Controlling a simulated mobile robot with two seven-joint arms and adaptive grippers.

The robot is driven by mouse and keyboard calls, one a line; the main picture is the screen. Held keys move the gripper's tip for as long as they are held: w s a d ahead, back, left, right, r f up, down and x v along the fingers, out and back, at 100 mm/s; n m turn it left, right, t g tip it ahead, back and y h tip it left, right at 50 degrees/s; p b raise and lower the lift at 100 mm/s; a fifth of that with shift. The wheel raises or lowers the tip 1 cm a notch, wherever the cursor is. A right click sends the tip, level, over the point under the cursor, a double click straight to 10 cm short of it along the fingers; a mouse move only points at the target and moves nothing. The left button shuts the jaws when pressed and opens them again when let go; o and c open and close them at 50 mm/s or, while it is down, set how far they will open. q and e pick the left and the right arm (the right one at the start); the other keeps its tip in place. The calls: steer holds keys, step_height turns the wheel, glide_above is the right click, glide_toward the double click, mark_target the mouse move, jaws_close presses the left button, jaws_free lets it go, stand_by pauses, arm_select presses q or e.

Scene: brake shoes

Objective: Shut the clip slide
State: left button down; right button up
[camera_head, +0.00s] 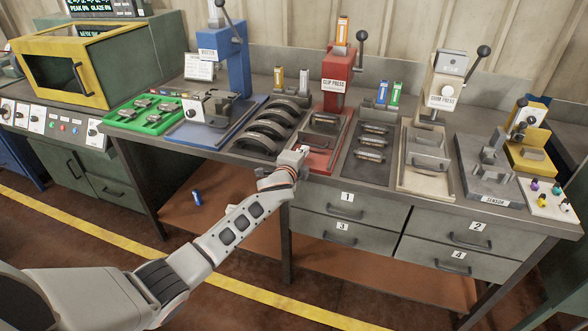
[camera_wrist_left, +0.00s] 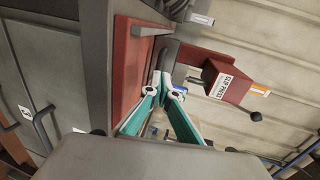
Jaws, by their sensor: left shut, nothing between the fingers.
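The red clip press (camera_head: 337,72) stands at the back of the bench, its label and lever visible. It also shows on the right in the left wrist view (camera_wrist_left: 228,84). Its red base (camera_head: 321,160) runs toward the front edge, with a dark slide (camera_head: 325,121) and a bar handle lying on it. My left gripper (camera_head: 302,150) is at the front left of this base, low over it. In the left wrist view its teal fingers (camera_wrist_left: 168,86) meet at the tips, with nothing between them, close to the red base (camera_wrist_left: 128,65). Whether they touch the slide is unclear.
Left of the base is a dark tray of curved brake shoes (camera_head: 268,132). Right of it is a tray of small dark parts (camera_head: 371,150), then a cream press (camera_head: 444,85). A blue riveter (camera_head: 225,60) stands further left. Drawers (camera_head: 345,199) sit below the bench edge.

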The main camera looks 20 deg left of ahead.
arm_select(q)
steer(key=p+v, duration=0.1)
steer(key=v, duration=0.9)
steer(key=s+d+f+n+g+h, duration=0.1)
steer(key=s+f+n+g, duration=0.15)
steer(key=s+f, duration=0.7)
steer(key=s+f+n, duration=0.3)
steer(key=s+f, duration=0.1)
steer(key=s, duration=0.5)
steer(key=s+f+n+g, duration=0.1)
steer(key=s+f+n, duration=0.3)
steer(key=s, duration=0.5)
steer(key=s+f+n+g+h, duration=0.1)
steer(key=s+f+n, duration=0.3)
steer(key=s, duration=0.5)
steer(key=shift+s+a+f, duration=0.35)
steer(key=shift+a+f, duration=0.15)
steer(key=shift+f, duration=0.45)
steer(key=shift+n, duration=0.25)
